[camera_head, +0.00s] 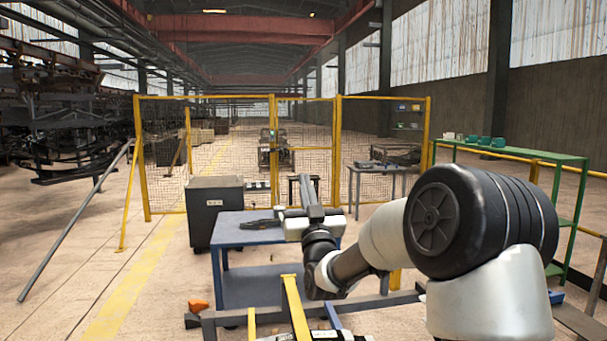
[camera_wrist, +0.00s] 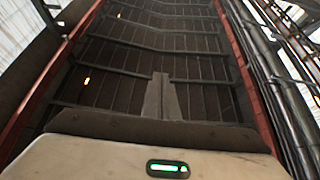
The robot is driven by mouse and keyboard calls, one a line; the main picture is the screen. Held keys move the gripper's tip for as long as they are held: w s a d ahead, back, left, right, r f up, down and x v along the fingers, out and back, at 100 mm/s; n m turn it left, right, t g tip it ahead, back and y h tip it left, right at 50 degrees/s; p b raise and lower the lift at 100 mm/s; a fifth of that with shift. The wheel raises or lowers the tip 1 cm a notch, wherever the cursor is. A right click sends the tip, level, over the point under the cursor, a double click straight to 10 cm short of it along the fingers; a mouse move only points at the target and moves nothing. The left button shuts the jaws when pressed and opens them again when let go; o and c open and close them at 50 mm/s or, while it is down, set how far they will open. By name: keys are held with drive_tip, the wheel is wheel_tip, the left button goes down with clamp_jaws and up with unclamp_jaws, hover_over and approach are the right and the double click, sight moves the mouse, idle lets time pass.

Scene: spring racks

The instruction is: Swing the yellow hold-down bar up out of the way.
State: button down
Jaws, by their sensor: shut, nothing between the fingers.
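A yellow bar (camera_head: 296,308), which looks like the hold-down bar, slopes up from the bottom edge of the head view, with a flat top end below my wrist. Its lower part is cut off by the frame, so its pivot is hidden. My gripper (camera_head: 305,180) is above and beyond the bar, apart from it, and points upward. In the wrist view my gripper (camera_wrist: 162,80) shows its two grey fingers together and empty against the roof. The bar is not in the wrist view.
A blue table (camera_head: 235,236) with a dark tool (camera_head: 258,224) stands behind the bar. A dark cabinet (camera_head: 205,218) is to its left, and a green shelf (camera_head: 520,153) is at right. An orange object (camera_head: 198,305) is low at left. Yellow mesh fencing (camera_head: 235,97) stands behind.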

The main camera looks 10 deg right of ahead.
drive_tip(key=shift+x, duration=1.35)
idle(0.6)
